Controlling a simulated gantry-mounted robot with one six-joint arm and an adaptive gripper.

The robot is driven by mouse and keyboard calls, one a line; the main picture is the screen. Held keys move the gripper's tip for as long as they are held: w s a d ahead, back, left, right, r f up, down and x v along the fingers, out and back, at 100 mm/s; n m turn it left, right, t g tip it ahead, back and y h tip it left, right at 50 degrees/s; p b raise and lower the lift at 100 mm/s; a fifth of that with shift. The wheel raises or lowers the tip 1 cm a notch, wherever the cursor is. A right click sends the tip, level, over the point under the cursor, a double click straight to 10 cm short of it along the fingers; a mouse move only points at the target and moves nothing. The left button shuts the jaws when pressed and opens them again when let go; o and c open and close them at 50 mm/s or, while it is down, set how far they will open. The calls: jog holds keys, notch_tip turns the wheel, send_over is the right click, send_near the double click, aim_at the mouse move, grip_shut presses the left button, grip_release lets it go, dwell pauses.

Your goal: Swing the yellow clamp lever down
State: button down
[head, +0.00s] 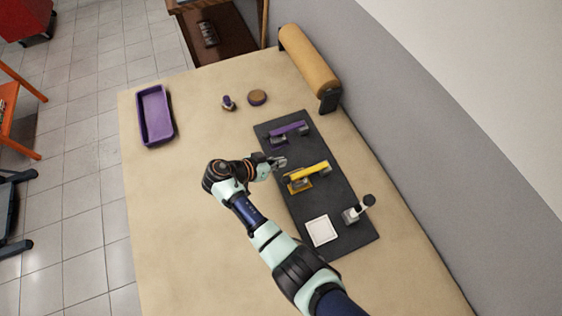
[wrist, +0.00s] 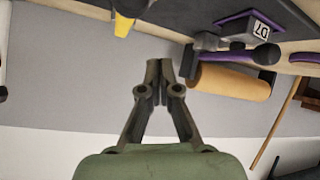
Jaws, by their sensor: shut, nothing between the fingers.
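The yellow clamp lever (head: 307,172) lies above its small yellow base on the dark board (head: 344,218) in the head view, slanting slightly up to the right. Its yellow tip (wrist: 123,24) shows at the top of the wrist view, left of my fingers. My gripper (head: 281,162) is at the board's left edge, just above and left of the yellow lever's left end in the picture. In the wrist view my gripper (wrist: 159,68) has its fingertips together with nothing between them. A gap to the lever shows there; I cannot tell the exact distance.
A purple clamp (head: 289,131) sits on the board beyond the yellow one; its label shows in the wrist view (wrist: 262,29). A black-knobbed clamp (head: 356,210) and a white square (head: 321,231) are nearer. A tan roll (head: 308,62) lies behind. The table's left side is mostly clear.

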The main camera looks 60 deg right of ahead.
jog(key=w+a+b, duration=0.1)
jog(key=w+a, duration=0.3)
jog(key=a, duration=0.4)
jog(key=shift+w+a, duration=0.15)
jog(key=shift+w, duration=0.1)
